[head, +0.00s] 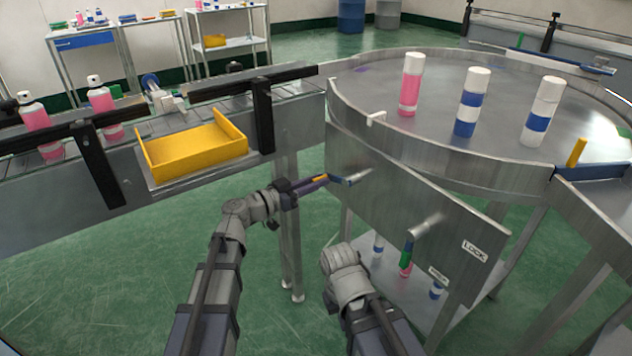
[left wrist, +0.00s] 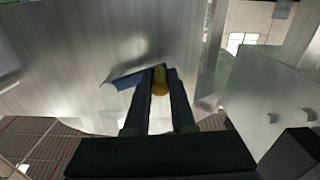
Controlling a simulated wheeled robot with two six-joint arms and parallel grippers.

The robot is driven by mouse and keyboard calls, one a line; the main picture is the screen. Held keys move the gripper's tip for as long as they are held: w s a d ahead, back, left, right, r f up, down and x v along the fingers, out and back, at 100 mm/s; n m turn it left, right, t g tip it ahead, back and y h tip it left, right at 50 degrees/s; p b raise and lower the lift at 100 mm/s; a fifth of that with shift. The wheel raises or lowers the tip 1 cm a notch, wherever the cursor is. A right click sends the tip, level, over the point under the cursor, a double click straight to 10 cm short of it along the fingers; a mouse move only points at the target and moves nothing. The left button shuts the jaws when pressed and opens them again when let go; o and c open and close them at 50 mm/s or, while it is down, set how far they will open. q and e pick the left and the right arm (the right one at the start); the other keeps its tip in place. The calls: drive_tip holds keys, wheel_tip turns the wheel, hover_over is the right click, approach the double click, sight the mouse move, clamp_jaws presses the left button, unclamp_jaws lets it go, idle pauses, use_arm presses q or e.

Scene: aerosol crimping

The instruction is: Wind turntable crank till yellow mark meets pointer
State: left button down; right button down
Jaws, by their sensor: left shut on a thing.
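The round metal turntable (head: 440,116) carries a pink bottle (head: 411,84) and two white-and-blue bottles (head: 472,101) (head: 540,111). The crank (head: 352,179) sticks out of its front panel, with a blue arm and a yellow grip. My left gripper (head: 318,181) is shut on that yellow grip, which shows between the fingers in the left wrist view (left wrist: 160,80). A small white tab (head: 376,117) sits on the near rim; I cannot tell whether it is the pointer.
A yellow tray (head: 195,149) and a conveyor with pink bottles stand at left. A yellow post (head: 577,152) stands by the blue rim section at right.

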use_arm(q)
drive_tip(key=shift+r, duration=0.1)
idle(0.3)
drive_tip(key=shift+w+a+r+m+p, duration=0.1)
drive_tip(key=shift+w+r+m+p, duration=0.05)
drive_tip(key=shift+r+m+p, duration=0.35)
drive_tip(key=shift+w+a+r+m+p, duration=0.1)
drive_tip(key=shift+r+m+p, duration=0.3)
drive_tip(key=shift+m+p, duration=0.15)
drive_tip(key=shift+r+m+p, duration=0.4)
drive_tip(key=shift+r+m, duration=0.1)
drive_tip(key=shift+m, duration=0.45)
drive_tip(key=shift+s, duration=0.1)
drive_tip(key=shift+f, duration=0.2)
drive_tip(key=c, duration=0.8)
unclamp_jaws()
drive_tip(key=shift+o, duration=0.2)
drive_tip(key=v, duration=0.7)
drive_tip(key=shift+s+a, duration=0.2)
drive_tip(key=shift+a, duration=0.05)
